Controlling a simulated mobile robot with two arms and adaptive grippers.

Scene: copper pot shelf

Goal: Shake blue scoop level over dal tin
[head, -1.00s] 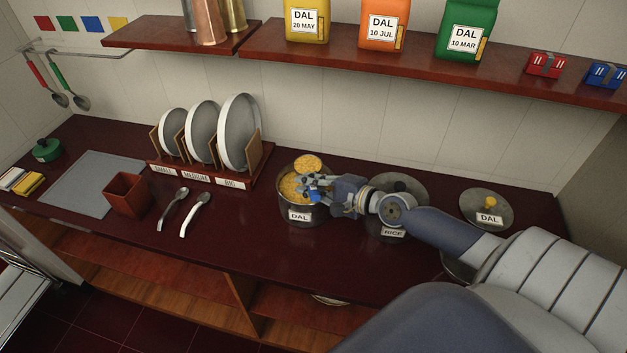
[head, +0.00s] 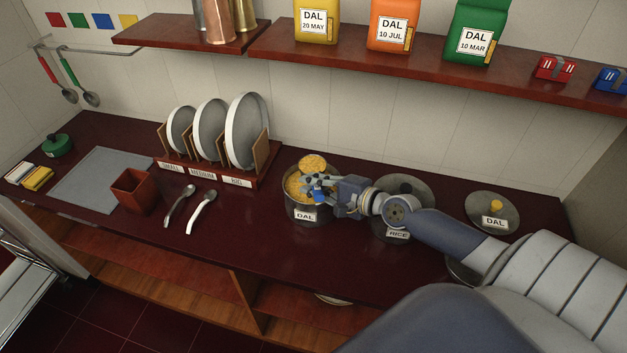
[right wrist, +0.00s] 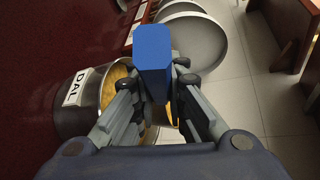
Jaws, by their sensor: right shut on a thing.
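The steel dal tin (head: 303,216) stands open on the counter with yellow dal inside and a DAL label in front. It also shows at left in the right wrist view (right wrist: 75,122). My right gripper (head: 318,190) is shut on the blue scoop's handle (right wrist: 153,55), above the tin's right side. The scoop's bowl (head: 312,163) is full of yellow dal and appears above the tin's far rim. Whether the dal is level or heaped is too small to tell. The gripper hides part of the tin's mouth. My left gripper is not in view.
A rice tin (head: 398,234) stands close right of the dal tin, partly behind my arm. A lid labelled DAL (head: 492,208) lies farther right. A plate rack (head: 215,180) is behind left; two spoons (head: 201,212) lie left. Dal packets (head: 392,27) stand on the shelf above.

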